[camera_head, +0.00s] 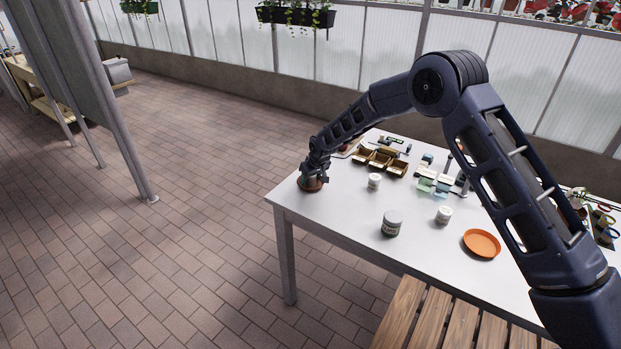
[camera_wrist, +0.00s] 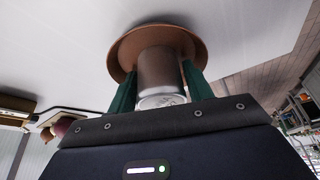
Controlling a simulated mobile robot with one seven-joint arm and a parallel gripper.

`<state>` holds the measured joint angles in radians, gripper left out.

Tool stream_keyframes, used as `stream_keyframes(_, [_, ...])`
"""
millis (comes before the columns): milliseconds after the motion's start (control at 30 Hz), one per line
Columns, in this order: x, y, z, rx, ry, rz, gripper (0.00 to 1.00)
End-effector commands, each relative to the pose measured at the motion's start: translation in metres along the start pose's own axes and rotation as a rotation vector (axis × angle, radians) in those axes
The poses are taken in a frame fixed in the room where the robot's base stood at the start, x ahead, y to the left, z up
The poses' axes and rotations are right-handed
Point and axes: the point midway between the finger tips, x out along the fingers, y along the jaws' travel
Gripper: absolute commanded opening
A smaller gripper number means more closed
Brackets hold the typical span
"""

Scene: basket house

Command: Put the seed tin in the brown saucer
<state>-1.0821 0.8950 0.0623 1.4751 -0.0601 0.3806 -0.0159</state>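The seed tin, a grey metal cylinder (camera_wrist: 160,72), stands in the brown saucer (camera_wrist: 128,50) in the wrist view. It appears upright, with its lid toward the camera. The green fingers of my gripper (camera_wrist: 160,85) lie along both sides of the tin, with no clear gap, so it looks shut on the tin. In the head view, the brown saucer (camera_head: 311,187) is at the table's left corner, with my gripper (camera_head: 314,176) over it. There the tin is mostly hidden by my gripper.
An orange saucer (camera_head: 481,243) lies empty at the table's right. A green-grey jar (camera_head: 391,224) and two white containers (camera_head: 374,181) (camera_head: 443,214) stand mid-table. Brown boxes (camera_head: 380,158) are behind. The saucer sits near the table's left edge. A slatted bench (camera_head: 450,318) is in front.

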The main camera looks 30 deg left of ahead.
Motion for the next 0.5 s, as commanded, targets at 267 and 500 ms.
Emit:
stream_keyframes(267, [-0.001, 0.0, 0.0, 0.0, 0.0, 0.0, 0.53])
stream_keyframes(500, [-0.018, 0.0, -0.002, 0.0, 0.001, 0.0, 0.53])
